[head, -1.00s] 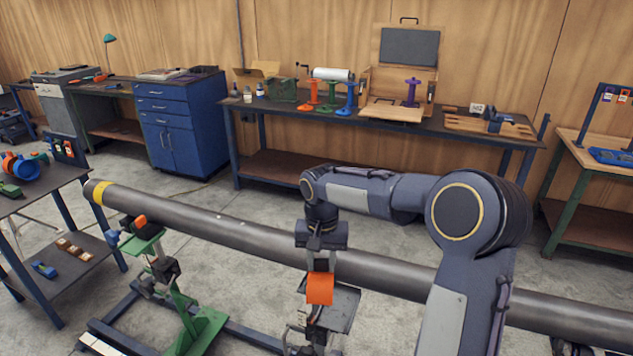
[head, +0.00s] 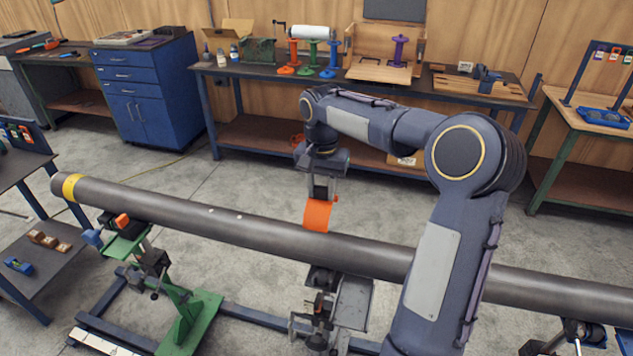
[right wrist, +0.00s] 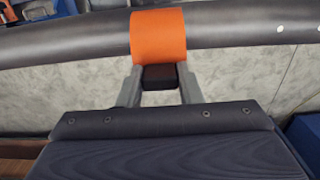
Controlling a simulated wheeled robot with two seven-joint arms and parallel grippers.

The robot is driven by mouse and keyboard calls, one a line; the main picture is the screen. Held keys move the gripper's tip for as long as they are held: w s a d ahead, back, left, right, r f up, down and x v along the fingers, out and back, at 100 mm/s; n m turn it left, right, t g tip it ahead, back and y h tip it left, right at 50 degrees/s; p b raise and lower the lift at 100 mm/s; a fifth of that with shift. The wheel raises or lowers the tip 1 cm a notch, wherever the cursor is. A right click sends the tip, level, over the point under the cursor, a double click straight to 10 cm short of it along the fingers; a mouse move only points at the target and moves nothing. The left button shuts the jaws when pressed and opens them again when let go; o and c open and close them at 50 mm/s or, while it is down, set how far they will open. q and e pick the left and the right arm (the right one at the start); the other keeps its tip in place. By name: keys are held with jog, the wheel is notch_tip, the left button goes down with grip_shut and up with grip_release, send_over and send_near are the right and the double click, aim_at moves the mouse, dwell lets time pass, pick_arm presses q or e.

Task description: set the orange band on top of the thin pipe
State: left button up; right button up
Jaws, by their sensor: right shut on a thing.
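The long grey pipe (head: 255,231) runs across the head view on its stands. The orange band (head: 318,215) is a curved piece at the pipe's top edge, below my right gripper (head: 321,193). In the right wrist view the band (right wrist: 158,36) overlaps the pipe (right wrist: 230,25). My right gripper (right wrist: 160,82) is shut on the band's dark grip block (right wrist: 159,77). I cannot tell whether the band touches the pipe. My left gripper is not in view.
A green stand (head: 185,310) supports the pipe at the left, and another stand (head: 345,300) is below my right gripper. A yellow ring (head: 71,187) marks the pipe's left end. The back workbench (head: 290,82) holds spools and boxes. Bare floor lies between.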

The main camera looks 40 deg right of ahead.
aim_at(321, 235)
jog(key=shift+s+f, duration=0.1)
jog(key=shift+f, duration=0.55)
jog(key=shift+f+b, duration=0.4)
jog(key=shift+f, duration=0.4)
notch_tip(321, 235, down, 2)
jog(key=shift+f+b, duration=0.1)
jog(key=shift+b, duration=0.8)
jog(key=shift+f+b, duration=2.4)
jog(key=shift+f, duration=0.95)
jog(key=shift+f, duration=0.4)
jog(key=shift+r, duration=0.1)
jog(key=o, duration=1.1)
